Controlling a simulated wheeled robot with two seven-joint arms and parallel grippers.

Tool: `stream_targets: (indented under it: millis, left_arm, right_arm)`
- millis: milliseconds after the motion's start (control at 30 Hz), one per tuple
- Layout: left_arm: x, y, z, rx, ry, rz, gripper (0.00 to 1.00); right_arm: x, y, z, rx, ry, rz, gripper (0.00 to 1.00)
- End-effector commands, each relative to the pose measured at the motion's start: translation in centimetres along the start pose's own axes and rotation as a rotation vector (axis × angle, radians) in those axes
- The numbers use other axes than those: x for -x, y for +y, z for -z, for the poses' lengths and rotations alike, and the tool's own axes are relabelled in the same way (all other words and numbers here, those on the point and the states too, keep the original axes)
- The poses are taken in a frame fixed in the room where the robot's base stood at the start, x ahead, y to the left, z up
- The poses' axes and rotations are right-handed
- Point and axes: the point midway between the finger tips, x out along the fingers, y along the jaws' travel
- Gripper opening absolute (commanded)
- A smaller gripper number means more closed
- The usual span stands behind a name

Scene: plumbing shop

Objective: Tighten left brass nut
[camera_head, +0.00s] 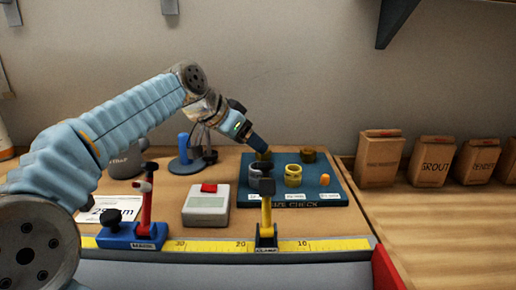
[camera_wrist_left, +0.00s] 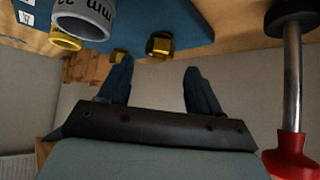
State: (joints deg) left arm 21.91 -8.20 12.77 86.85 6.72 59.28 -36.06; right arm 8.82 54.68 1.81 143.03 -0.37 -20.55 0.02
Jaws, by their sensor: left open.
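My left gripper (camera_head: 257,145) reaches down over the back left of the blue size-check board (camera_head: 335,199). A brass nut (camera_head: 264,156) is just below its fingertips, partly hidden by them. In the left wrist view the fingers of my left gripper (camera_wrist_left: 155,75) are spread with nothing between them. The brass nut (camera_wrist_left: 159,46) is just beyond the fingertips, apart from them, at the edge of the board (camera_wrist_left: 200,25). Another brass nut (camera_head: 308,155) sits at the board's back right. My right gripper is not in view.
On the board stand a grey ring (camera_head: 254,177), a brass ring (camera_head: 293,176) and a small orange piece (camera_head: 325,179). A yellow-and-black clamp (camera_head: 266,220) stands in front, a red-handled clamp (camera_head: 147,210) to the left. A grey box with a red button (camera_head: 206,206) lies between them. Paper bags (camera_head: 380,160) stand right.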

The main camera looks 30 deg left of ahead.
Motion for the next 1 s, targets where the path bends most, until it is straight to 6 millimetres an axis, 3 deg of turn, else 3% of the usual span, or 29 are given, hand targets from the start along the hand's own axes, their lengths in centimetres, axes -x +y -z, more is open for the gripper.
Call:
stream_targets:
  millis: [100,233,633,1000]
  left_arm:
    - [-2.3,0.0,-0.1,0.001,-0.003,-0.002,0.63]
    - [-3.9,0.0,0.0,0.000,-0.002,0.000,0.63]
    - [-4.7,0.0,0.0,0.000,0.001,0.001,0.63]
    - [-4.7,0.0,0.0,0.000,0.001,0.001,0.07]
  right_arm:
    - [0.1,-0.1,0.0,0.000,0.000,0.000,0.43]
    - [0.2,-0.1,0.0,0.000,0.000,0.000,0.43]
    - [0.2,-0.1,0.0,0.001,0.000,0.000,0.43]
    - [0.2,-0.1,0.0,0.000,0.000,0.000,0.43]
